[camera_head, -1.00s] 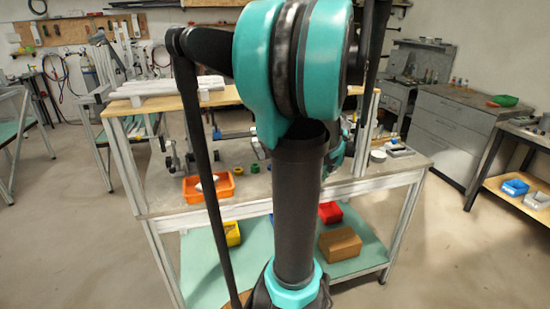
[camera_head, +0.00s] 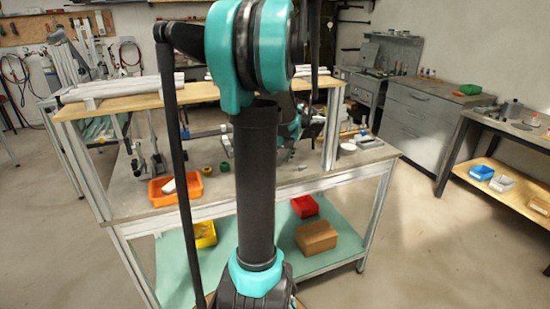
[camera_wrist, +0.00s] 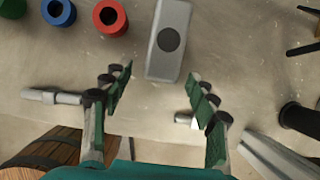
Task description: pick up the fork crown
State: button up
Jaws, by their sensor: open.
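My gripper (camera_wrist: 158,90) is open in the wrist view, its two green-padded fingers spread with bare bench top between them. A grey block (camera_wrist: 168,58) with a dark round spot lies just beyond the fingertips, towards the picture's top. It may be the fork crown, but I cannot tell for sure. A small whitish piece (camera_wrist: 184,118) lies beside the right finger, partly hidden by it. A stepped grey metal piece (camera_wrist: 50,96) lies left of the left finger. In the head view my arm hides much of the bench middle.
Blue (camera_wrist: 58,12), red (camera_wrist: 110,17) and green rings lie at the wrist view's top left. The bench (camera_head: 215,208) has an orange bin (camera_head: 176,188) on it and an upper shelf (camera_head: 185,93) above. Open floor lies right of the bench.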

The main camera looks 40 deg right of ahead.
jog(key=w, duration=0.2)
jog(key=w+d, duration=0.1)
jog(key=w, duration=0.1)
jog(key=shift+w+f, duration=0.15)
jog(key=shift+f, duration=0.4)
jog(key=shift+c, duration=0.4)
grip_shut()
jog(key=shift+r, duration=0.25)
